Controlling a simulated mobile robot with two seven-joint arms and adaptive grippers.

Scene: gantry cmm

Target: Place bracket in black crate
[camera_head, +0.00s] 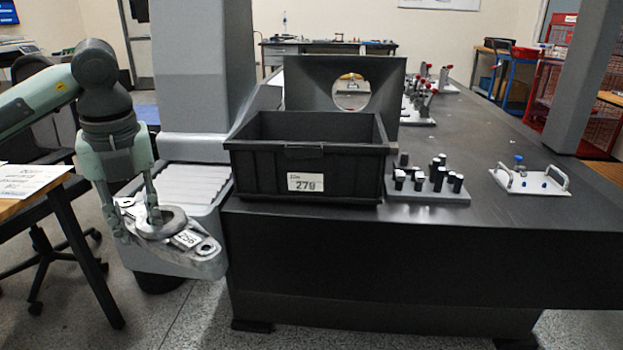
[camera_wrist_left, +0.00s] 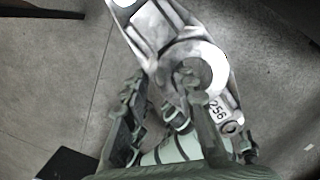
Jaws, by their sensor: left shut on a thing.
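The bracket (camera_head: 207,256) is a silvery metal part with a round ring and a white number label. My left gripper (camera_head: 138,222) is shut on it and holds it in the air left of the dark table. In the left wrist view the bracket (camera_wrist_left: 165,40) lies between the fingers of my left gripper (camera_wrist_left: 160,95), with its ring near one fingertip. The black crate (camera_head: 258,182) stands upright at the table's near left edge, with label 279 on its front. The crate is to the right of and higher than the bracket. Its floor is hidden. My right gripper is not in view.
A block with several black pegs (camera_head: 430,198) stands right of the crate, and a white plate with handles (camera_head: 530,183) farther right. A dark upright panel with a round hole (camera_head: 300,85) is behind the crate. A wooden-topped desk (camera_head: 35,190) is at left.

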